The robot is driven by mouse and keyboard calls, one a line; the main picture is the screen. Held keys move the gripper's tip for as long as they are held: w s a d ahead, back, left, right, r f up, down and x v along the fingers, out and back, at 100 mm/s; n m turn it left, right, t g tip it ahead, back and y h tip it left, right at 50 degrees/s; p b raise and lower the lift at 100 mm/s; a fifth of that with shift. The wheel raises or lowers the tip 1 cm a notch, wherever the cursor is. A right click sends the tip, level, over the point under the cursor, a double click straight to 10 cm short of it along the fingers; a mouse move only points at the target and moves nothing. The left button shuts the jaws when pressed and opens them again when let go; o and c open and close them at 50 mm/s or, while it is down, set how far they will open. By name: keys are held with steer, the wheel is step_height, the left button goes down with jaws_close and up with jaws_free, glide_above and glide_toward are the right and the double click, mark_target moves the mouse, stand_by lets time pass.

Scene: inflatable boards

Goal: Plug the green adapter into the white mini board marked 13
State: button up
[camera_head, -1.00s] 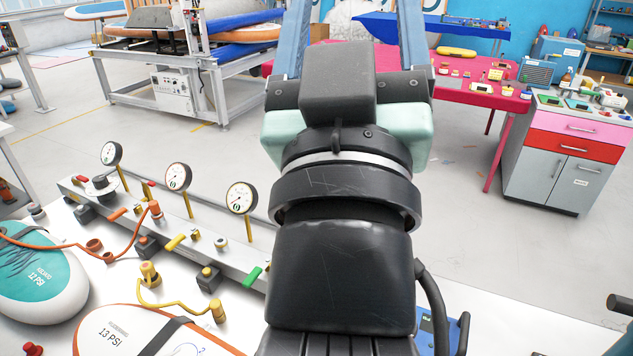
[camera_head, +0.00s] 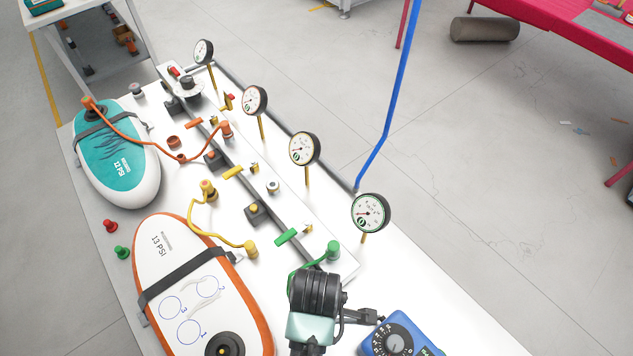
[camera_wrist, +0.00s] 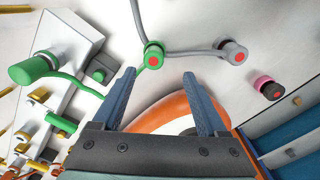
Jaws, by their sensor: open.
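The white mini board (camera_head: 175,262) with an orange rim and "13 PSI" lies strapped on the white table, lower left in the head view. Its dark round valve (camera_head: 224,346) shows at the lower edge. In the wrist view its orange rim (camera_wrist: 157,108) shows between my fingers. A green hose runs from a green fitting (camera_wrist: 33,67) to the green adapter (camera_wrist: 153,55), whose end has a red centre. My gripper (camera_wrist: 158,74) is open and empty, with the adapter just beyond its fingertips in the picture. In the head view my wrist hides the adapter.
A manifold rail with gauges (camera_head: 370,213) and coloured levers runs along the table. A teal board (camera_head: 118,165) lies at the left. A blue dial device (camera_head: 395,342) stands right of my wrist. A grey connector (camera_wrist: 232,52) and hose lie beside the green adapter.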

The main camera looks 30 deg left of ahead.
steer(key=shift+w+a+f+p, duration=0.1)
steer(key=shift+w+f+p, duration=0.05)
steer(key=shift+f, duration=1.2)
steer(key=shift+w+d+f+p, duration=0.1)
steer(key=shift+w+f+p, duration=0.1)
steer(key=shift+f, duration=1.1)
steer(key=shift+w+a+f+p, duration=0.1)
steer(key=shift+w+f, duration=0.05)
steer(key=shift+f, duration=1.2)
steer(key=shift+c, duration=0.2)
jaws_close()
